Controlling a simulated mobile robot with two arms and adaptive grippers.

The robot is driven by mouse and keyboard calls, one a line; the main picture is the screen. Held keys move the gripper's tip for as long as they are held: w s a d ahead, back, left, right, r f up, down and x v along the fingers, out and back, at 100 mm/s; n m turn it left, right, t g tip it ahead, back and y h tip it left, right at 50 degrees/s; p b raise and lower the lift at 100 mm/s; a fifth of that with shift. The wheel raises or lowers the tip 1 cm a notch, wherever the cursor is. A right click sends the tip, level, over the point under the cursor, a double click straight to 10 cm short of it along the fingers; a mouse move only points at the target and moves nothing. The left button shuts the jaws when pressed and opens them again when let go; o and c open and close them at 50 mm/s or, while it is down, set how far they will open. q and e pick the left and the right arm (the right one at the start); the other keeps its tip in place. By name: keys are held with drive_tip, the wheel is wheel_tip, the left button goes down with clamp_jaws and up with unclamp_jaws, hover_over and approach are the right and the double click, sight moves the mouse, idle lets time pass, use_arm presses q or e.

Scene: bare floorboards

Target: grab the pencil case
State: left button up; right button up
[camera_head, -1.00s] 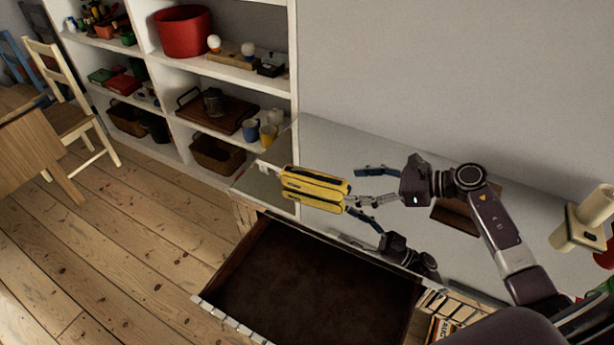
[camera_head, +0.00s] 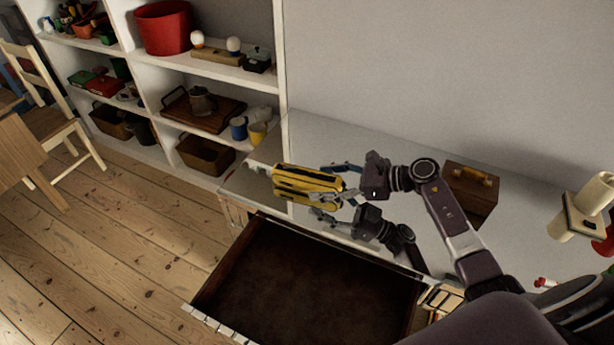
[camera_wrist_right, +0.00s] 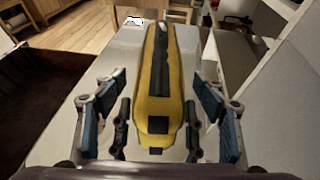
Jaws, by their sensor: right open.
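The yellow pencil case (camera_head: 305,177), with dark trim, lies near the left end of the glossy grey cabinet top (camera_head: 330,135). My right gripper (camera_head: 345,182) is open, with its fingers at the right end of the case. In the right wrist view, the pencil case (camera_wrist_right: 158,85) runs lengthwise away from me, between the two spread blue-padded fingers (camera_wrist_right: 160,118). Gaps show on both sides of it, so the fingers look apart from it. A mirrored gripper and case show below in the shiny top. My left gripper is not in view.
An open, empty-looking brown drawer (camera_head: 300,285) juts out below the top. A brown wooden box (camera_head: 470,188) stands behind my right arm. A cream object (camera_head: 585,205) is at the far right. White shelves (camera_head: 275,95) stand at the left end.

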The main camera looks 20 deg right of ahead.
drive_tip(key=shift+x, duration=0.95)
drive_tip(key=shift+s, duration=0.1)
drive_tip(key=shift+c, duration=0.2)
drive_tip(key=c, duration=1.3)
drive_tip(key=shift+r, duration=0.1)
